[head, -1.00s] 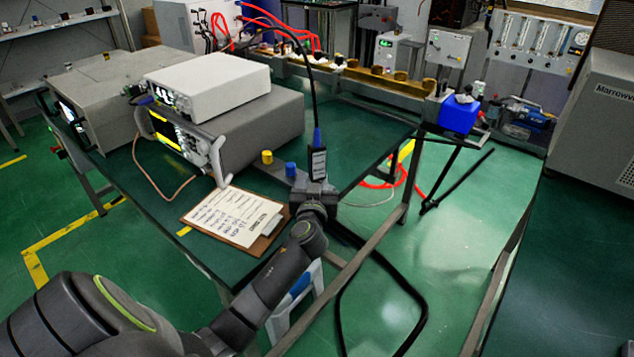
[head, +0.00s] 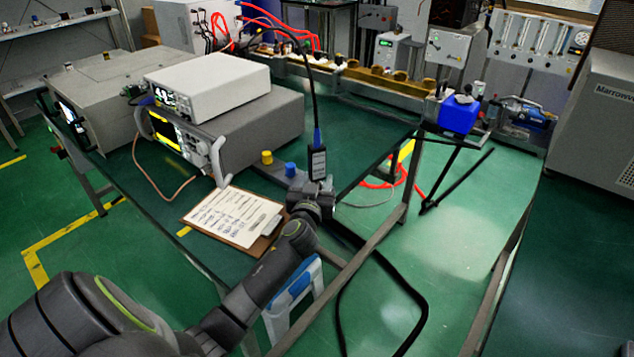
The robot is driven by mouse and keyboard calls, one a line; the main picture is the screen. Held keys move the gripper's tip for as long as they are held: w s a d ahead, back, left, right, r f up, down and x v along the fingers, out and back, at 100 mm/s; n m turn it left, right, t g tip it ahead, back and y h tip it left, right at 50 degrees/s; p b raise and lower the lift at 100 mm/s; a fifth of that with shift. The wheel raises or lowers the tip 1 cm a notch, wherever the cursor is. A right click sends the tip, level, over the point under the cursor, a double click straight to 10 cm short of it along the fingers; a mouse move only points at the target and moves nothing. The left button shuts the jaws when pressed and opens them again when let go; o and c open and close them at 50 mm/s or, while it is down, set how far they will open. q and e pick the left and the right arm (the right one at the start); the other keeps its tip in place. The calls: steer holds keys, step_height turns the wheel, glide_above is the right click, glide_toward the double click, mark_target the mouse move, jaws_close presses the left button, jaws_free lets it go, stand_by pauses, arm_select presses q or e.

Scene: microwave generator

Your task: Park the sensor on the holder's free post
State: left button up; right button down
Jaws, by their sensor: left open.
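The sensor (head: 317,163) is a small dark upright block with a pale label. A blue plug and a black cable rise from its top. It is at the right part of the green bench, near its front edge. My left gripper (head: 314,197) is just below the sensor and is open. The jaws hide the sensor's lower end, so I cannot tell what it rests on. A yellow cap (head: 267,157) and a blue cap (head: 290,169) stand to the left of the sensor. The holder's base and its free post cannot be made out. My right gripper is not in view.
A clipboard with paper (head: 233,217) lies left of my gripper on the bench. Stacked instruments (head: 210,90) stand behind it. The black cable (head: 312,90) arches up and back from the sensor. A blue container (head: 458,115) is further right.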

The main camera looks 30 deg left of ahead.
mark_target(316, 153)
arm_select(q)
step_height(316, 153, up, 9)
steer(key=shift+f+p, duration=0.2)
steer(key=shift+p, duration=0.75)
steer(key=shift+r, duration=0.6)
